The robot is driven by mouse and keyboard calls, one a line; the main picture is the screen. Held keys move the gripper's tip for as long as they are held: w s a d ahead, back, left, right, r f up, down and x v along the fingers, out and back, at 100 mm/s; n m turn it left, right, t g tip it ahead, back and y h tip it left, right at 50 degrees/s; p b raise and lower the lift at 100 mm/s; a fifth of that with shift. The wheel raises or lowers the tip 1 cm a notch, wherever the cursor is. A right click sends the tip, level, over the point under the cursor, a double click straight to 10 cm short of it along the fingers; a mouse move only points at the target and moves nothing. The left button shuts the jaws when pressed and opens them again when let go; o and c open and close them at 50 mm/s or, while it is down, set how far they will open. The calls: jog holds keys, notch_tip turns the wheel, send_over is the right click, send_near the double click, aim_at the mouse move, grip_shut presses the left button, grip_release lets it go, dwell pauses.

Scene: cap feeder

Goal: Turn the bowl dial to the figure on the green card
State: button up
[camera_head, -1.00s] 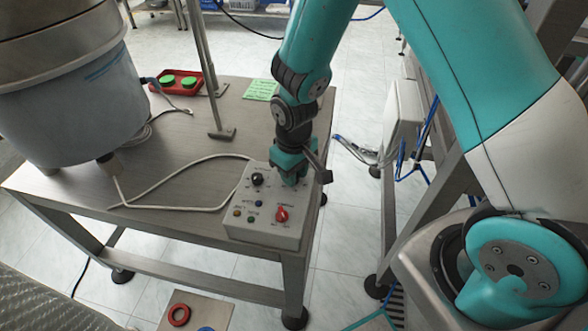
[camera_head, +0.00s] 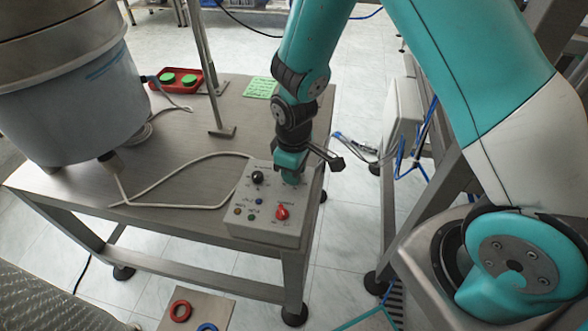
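The control box (camera_head: 240,222) is grey-white and sits at the table's front right corner. On it are a black dial (camera_head: 257,177), a red knob (camera_head: 282,212) and several small coloured buttons. My gripper (camera_head: 291,178) points down over the box's back right part, to the right of the black dial. Its fingers are small and partly hidden, and I cannot tell what they touch. The green card (camera_head: 261,88) lies at the back of the table; its writing is too small to read. The large bowl feeder (camera_head: 70,105) stands at the left of the table.
A red tray (camera_head: 176,80) with two green discs is at the back. A metal stand (camera_head: 222,132) rises behind the box. A white cable (camera_head: 190,161) loops across the metal table (camera_head: 165,185). A grey cabinet (camera_head: 402,112) stands to the right.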

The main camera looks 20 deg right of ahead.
jog(key=shift+w, duration=0.1)
jog(key=o, duration=0.9)
jog(key=shift+o, duration=0.2)
jog(key=shift+r, duration=0.1)
notch_tip(320, 180, up, 17)
jog(key=shift+r, duration=0.15)
jog(key=s+a+r+y, duration=0.2)
jog(key=s+r, duration=0.3)
jog(key=s, duration=0.4)
jog(key=s+a+r+m+y+p, duration=0.1)
jog(key=s+a+r+y, duration=0.1)
jog(key=s+r, duration=0.3)
jog(key=s, duration=0.4)
jog(key=shift+s+a+m, duration=0.3)
jog(key=shift+s+a, duration=0.05)
